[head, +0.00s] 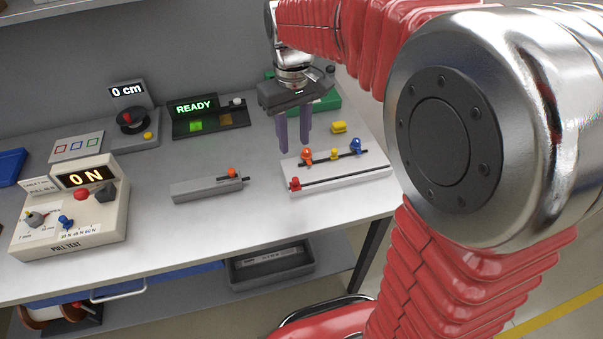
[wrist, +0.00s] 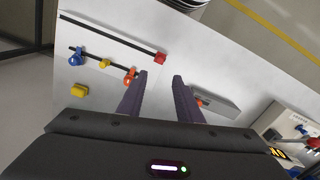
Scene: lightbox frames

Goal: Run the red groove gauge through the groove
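The red groove gauge (head: 295,184) is a small red piece at the left end of the long dark front groove (head: 335,179) in a white block (head: 380,171). The wrist view also shows the red gauge (wrist: 160,58) at one end of the groove (wrist: 108,34). My gripper (head: 294,146) points down with two purple fingers, apart and empty, above the table behind the gauge. In the wrist view, the gauge lies beyond the gap between my fingertips (wrist: 161,76), and nothing is between them.
On the white block's rear groove stand an orange piece (head: 306,156), a small yellow-orange piece (head: 334,154) and a blue piece (head: 356,146). A yellow block (head: 338,127) lies behind. A grey grooved block (head: 207,188) with an orange knob (head: 232,173) is at left. Bare table separates the blocks.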

